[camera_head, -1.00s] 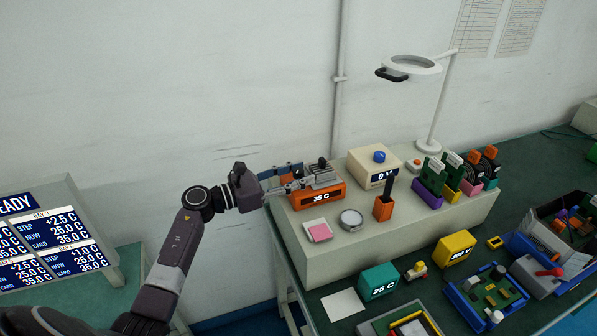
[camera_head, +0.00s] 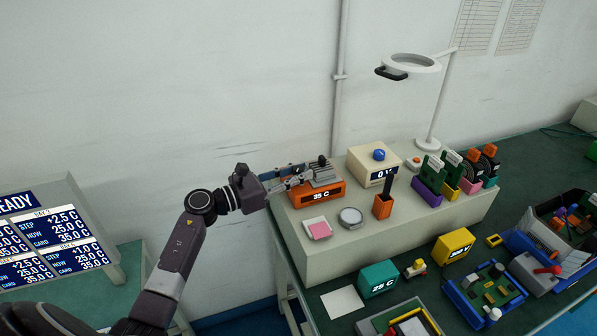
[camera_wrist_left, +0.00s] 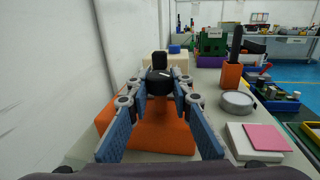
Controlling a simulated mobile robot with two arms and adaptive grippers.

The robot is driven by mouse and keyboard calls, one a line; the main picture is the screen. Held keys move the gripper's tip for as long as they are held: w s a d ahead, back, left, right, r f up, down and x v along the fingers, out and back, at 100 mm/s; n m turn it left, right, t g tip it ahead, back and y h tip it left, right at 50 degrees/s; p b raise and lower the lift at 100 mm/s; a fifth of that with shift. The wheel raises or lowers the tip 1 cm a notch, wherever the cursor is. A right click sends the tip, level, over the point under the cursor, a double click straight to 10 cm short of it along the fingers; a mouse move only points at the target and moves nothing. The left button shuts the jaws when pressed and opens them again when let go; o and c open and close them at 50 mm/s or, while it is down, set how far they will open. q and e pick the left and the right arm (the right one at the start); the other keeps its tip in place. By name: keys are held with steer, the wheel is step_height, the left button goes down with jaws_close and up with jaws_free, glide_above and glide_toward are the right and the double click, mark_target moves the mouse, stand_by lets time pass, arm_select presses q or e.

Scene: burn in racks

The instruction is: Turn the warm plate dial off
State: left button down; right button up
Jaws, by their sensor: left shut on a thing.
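The warm plate (camera_head: 318,194) is an orange box with a grey top and a display reading 35 C, at the left end of the raised beige shelf. Its black dial (camera_wrist_left: 158,80) stands upright between my fingertips in the left wrist view. My left gripper (camera_head: 318,168) reaches over the plate from the left and is shut on the dial; the wrist view also shows the gripper (camera_wrist_left: 157,84) with a finger on each side of it. The orange body (camera_wrist_left: 165,138) shows below the fingers. My right gripper is not in view.
Close by on the shelf are a pink pad (camera_head: 320,230), a round grey disc (camera_head: 350,218), an orange holder (camera_head: 382,207) and a cream box with a blue knob (camera_head: 379,155). The wall is close behind. A magnifier lamp (camera_head: 412,66) stands at the back.

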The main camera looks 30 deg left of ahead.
arm_select(q)
steer(key=shift+s+d+r+n+t+y+p, duration=0.1)
steer(key=shift+n+t+y+p, duration=0.45)
steer(key=shift+y, duration=0.35)
steer(key=n+y+p, duration=0.1)
steer(key=y+p, duration=0.1)
steer(key=n+t+y+p, duration=0.1)
steer(key=n+y+p, duration=0.1)
steer(key=y, duration=0.1)
steer(key=shift+r+n+t, duration=0.15)
steer(key=shift+n+t, duration=0.1)
steer(key=shift+f+n+y+p, duration=0.15)
steer(key=shift+n+y+p, duration=0.45)
steer(key=shift+y+p, duration=0.3)
steer(key=shift+f+n+y+p, duration=0.1)
steer(key=shift+n+y+p, duration=0.55)
steer(key=shift+y, duration=0.35)
steer(key=c, duration=1.7)
jaws_free()
